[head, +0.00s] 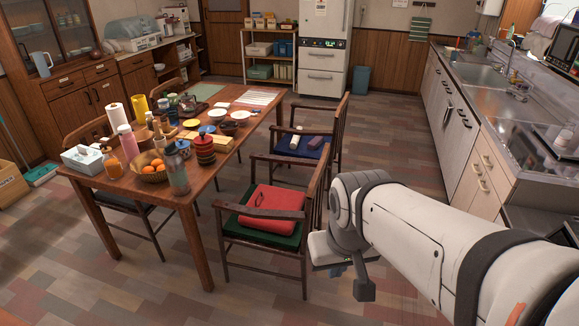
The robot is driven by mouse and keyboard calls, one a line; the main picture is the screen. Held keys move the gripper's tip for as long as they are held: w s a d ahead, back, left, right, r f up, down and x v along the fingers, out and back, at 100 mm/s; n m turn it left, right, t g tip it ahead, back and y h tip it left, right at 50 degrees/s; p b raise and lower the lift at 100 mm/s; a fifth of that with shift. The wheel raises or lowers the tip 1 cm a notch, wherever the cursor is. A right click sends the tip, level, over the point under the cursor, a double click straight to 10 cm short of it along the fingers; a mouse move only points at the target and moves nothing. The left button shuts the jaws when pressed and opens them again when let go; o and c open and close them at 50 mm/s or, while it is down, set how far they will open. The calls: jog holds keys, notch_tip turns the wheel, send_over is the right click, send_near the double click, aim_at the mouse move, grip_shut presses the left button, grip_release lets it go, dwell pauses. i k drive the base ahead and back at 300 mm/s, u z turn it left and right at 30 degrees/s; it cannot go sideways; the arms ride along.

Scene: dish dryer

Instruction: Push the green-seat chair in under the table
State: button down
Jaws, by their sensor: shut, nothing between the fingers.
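The green-seat chair (252,238) stands at the near right side of the wooden table (188,208). Its seat faces the table and lies mostly outside the table edge. A folded red item (272,208) lies on the green seat. The chair's backrest is on the right, toward my arm. My gripper (334,266) is low, just right of the chair's back, shut and empty. The wrist partly hides it, and I cannot tell whether it touches the chair.
A blue-seat chair (304,147) stands beyond the green one. The table is crowded with bottles, bowls, a basket of oranges (152,167) and a paper towel roll (118,115). Kitchen counters (445,125) run along the right. The aisle floor between is clear.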

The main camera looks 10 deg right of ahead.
aim_at(293, 246)
jog(key=z, duration=0.55)
jog(key=i, duration=1.75)
jog(key=u, duration=0.45)
